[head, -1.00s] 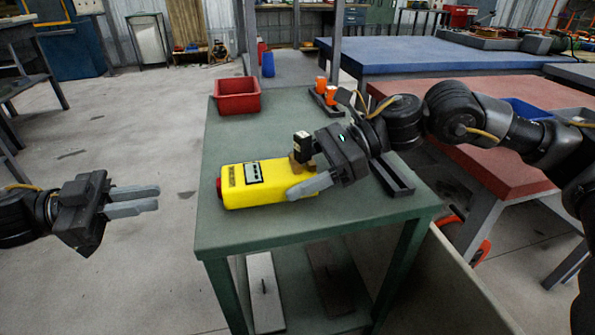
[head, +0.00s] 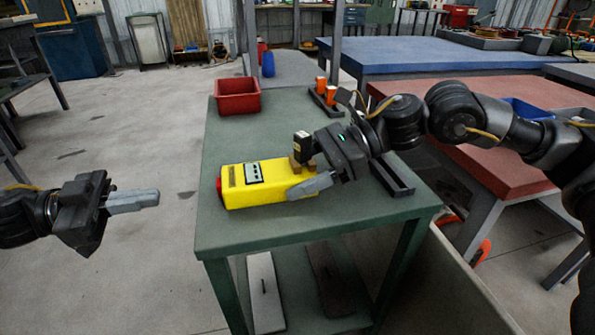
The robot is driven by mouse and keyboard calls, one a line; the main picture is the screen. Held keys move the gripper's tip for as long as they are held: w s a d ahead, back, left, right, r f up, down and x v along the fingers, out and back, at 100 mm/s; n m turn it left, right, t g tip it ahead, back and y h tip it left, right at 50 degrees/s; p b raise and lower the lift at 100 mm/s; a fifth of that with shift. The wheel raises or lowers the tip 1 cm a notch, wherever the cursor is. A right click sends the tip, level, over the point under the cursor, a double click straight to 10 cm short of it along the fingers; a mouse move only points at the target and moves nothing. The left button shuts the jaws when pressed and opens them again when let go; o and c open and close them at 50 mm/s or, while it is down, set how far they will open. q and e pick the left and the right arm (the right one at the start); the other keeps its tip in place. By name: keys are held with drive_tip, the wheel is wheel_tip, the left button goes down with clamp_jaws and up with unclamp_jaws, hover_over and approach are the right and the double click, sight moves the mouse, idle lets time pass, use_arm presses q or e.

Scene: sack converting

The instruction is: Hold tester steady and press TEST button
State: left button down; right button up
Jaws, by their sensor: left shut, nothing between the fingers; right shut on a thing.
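The yellow tester (head: 262,193) lies on the green table (head: 290,233). It has a small display panel on top and a red button (head: 219,186) on its left end. My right gripper (head: 303,182) is shut on the tester's right end, with one finger visible along the near side; the far finger is mostly hidden. A small black block with a brown base (head: 302,148) stands at the tester's right end, by the gripper. My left gripper (head: 157,198) is shut and empty, left of the table and apart from the tester, its fingers pointing right towards the red button.
A red bin (head: 237,96) stands at the table's far left. A black tray (head: 392,180) lies right of the tester, and a rack with orange items (head: 324,92) stands at the back. Clear space lies between my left gripper and the table edge.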

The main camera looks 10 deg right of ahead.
idle(0.9)
use_arm(q)
wheel_tip(320, 180, down, 6)
drive_tip(key=s+d+n+t+h, duration=0.2)
drive_tip(key=s+n+t+h, duration=0.1)
drive_tip(key=n, duration=0.1)
drive_tip(key=w+a+r+n+t, duration=0.2)
drive_tip(key=a+r+t, duration=0.1)
drive_tip(key=r+t, duration=0.2)
drive_tip(key=shift+w+a+r+t+h, duration=0.2)
drive_tip(key=shift+w+t+h, duration=0.15)
drive_tip(key=shift+t, duration=0.65)
drive_tip(key=shift+d, duration=0.15)
approach(219, 188)
drive_tip(key=w+d+r, duration=0.3)
drive_tip(key=w, duration=0.1)
drive_tip(key=shift+w+r, duration=0.15)
drive_tip(key=shift+w, duration=0.1)
drive_tip(key=shift+d, duration=0.1)
idle(0.8)
